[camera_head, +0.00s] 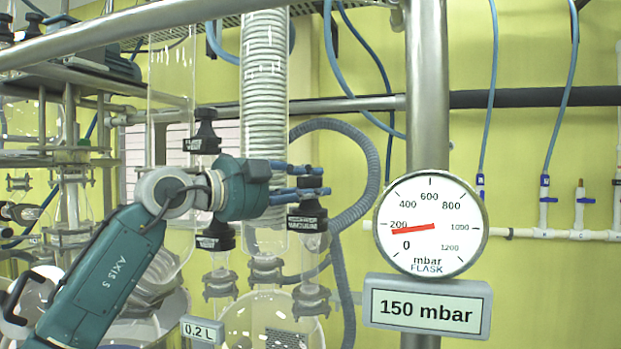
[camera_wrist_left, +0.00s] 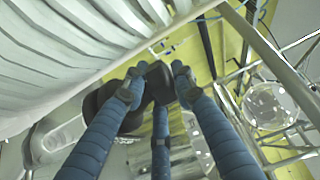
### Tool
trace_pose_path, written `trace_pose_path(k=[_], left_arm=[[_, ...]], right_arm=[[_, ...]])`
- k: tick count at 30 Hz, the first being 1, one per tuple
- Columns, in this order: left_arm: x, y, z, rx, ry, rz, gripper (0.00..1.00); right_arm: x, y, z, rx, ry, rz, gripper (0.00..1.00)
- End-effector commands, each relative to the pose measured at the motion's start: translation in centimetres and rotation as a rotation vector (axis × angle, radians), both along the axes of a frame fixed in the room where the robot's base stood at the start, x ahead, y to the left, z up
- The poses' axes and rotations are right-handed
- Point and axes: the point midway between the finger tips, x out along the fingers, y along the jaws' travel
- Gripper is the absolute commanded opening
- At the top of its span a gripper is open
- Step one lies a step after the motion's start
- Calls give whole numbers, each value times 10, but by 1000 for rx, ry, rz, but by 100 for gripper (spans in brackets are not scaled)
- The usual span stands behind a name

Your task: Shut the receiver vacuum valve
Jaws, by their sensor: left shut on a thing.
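The receiver vacuum valve (camera_head: 307,213) is a black valve with a small white label, low at the right of the coiled glass column in the head view. My left gripper (camera_head: 303,181) reaches it from the left, and its blue fingers are shut around the valve's black knob. In the left wrist view the fingers close in around the black knob (camera_wrist_left: 153,82), which is partly hidden by them. The knob's turn position cannot be told. My right gripper is not in view.
A dial gauge (camera_head: 430,224) and a display (camera_head: 427,306) reading 150 mbar are at the right. Another black valve (camera_head: 205,133) and a lower one (camera_head: 215,237) flank my left wrist. The coiled glass column (camera_head: 264,110) stands just behind. A grey hose (camera_head: 372,165) loops to the right.

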Motion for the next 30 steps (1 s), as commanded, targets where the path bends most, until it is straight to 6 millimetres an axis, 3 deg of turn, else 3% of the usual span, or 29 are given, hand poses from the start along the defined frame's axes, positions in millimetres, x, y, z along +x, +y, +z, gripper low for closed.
trace_pose_path(k=[8, 9, 11, 22, 30], left_arm=[[0, 0, -4, 4, 6, -2, 0], [0, 0, -4, 4, 6, -2, 34], [0, 0, -4, 4, 5, -2, 46], [-3, 4, -1, 1, 0, 0, 46], [-33, 41, -2, 3, 0, 3, 46]], right_arm=[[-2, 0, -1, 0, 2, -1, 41], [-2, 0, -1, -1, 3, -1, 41], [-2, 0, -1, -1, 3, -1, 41], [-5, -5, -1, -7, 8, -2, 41], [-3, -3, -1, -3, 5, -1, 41]])
